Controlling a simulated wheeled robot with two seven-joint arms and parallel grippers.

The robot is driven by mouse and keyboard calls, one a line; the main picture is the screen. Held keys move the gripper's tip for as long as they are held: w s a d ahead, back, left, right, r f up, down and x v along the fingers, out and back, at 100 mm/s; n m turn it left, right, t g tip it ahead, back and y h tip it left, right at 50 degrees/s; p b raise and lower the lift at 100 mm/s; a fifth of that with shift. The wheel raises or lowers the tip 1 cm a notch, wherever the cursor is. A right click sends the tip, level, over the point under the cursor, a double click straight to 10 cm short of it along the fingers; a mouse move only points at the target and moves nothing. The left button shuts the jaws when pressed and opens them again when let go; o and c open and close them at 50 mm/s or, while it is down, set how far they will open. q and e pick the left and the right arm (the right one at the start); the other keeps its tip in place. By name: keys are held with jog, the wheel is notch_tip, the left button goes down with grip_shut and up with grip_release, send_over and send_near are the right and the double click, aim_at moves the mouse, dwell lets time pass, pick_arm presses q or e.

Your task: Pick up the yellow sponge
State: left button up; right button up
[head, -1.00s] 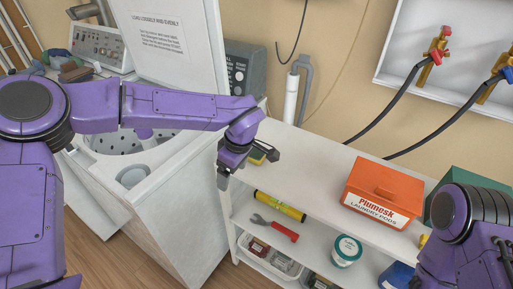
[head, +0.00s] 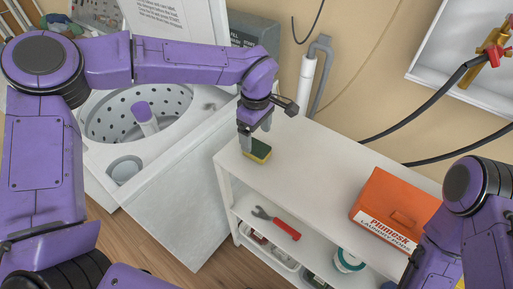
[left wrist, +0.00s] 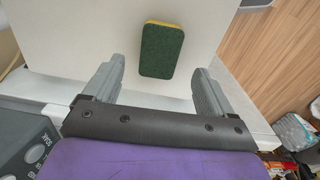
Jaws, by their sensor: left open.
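The yellow sponge (head: 257,151) has a dark green scouring face on top. It lies on the white shelf unit's top (head: 310,165), near the left end. My left gripper (head: 255,138) is just above and beside the sponge, pointing down. In the left wrist view the sponge (left wrist: 161,50) lies ahead of the open left fingers (left wrist: 158,85), roughly between their lines and apart from both. Nothing is in the left gripper. My right arm shows at the right edge of the head view, but its fingers cannot be made out.
An orange laundry pods box (head: 395,208) stands on the shelf top at the right. An open washing machine (head: 150,150) stands to the left. The middle of the top is clear.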

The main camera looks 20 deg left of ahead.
aim_at(257, 147)
pick_arm(q)
notch_tip(257, 147, down, 5)
jog(key=shift+d+r+p, duration=0.15)
jog(key=shift+r+p, duration=0.05)
jog(key=shift+p, duration=0.25)
jog(key=shift+f, duration=0.2)
jog(key=c, duration=1.1)
jog(key=shift+r, duration=0.1)
jog(key=shift+r+p, duration=0.3)
jog(key=shift+p, duration=0.1)
jog(key=r+p, duration=0.5)
jog(key=shift+s+d, duration=0.2)
jog(key=shift+s, duration=0.2)
jog(key=s+d+r+p, duration=0.1)
jog(key=s+r+p, duration=0.1)
jog(key=s, duration=0.2)
jog(key=s+d+r+p, duration=0.2)
jog(key=s+p, duration=0.1)
jog(key=s, duration=0.1)
jog(key=s+d+r+p, duration=0.2)
jog(key=s+r+p, duration=0.1)
jog(key=s, duration=0.1)
jog(key=shift+d+r, duration=0.1)
jog(key=shift+d, duration=0.15)
